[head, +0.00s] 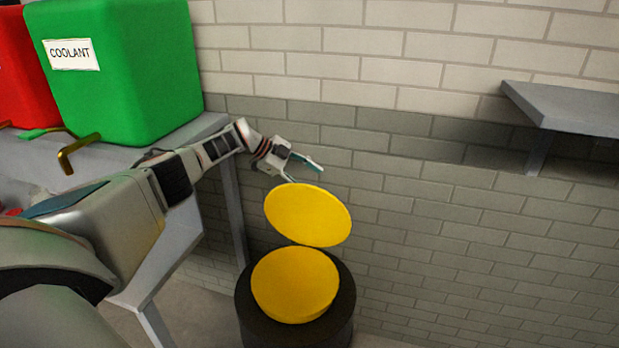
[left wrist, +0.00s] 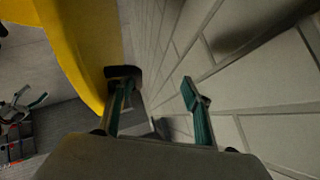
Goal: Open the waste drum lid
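The waste drum (head: 254,328) is black and stands on the floor against the wall, with a round yellow surface (head: 295,284) at its top. Its yellow lid (head: 308,214) is raised and tilted up above the drum. The lid also fills the upper left of the left wrist view (left wrist: 78,45). My left gripper (head: 305,171) is just above the lid's upper edge, fingers apart. In the left wrist view my left gripper (left wrist: 157,88) is open and empty, its left finger beside the lid's edge and a dark block. I cannot tell whether they touch.
A green coolant container (head: 130,80) and a red container (head: 25,75) stand on a grey bench (head: 170,265) at left. A brick wall is close behind the drum. A grey shelf (head: 575,108) juts out at right. Small teal and red parts (left wrist: 20,115) are unclear.

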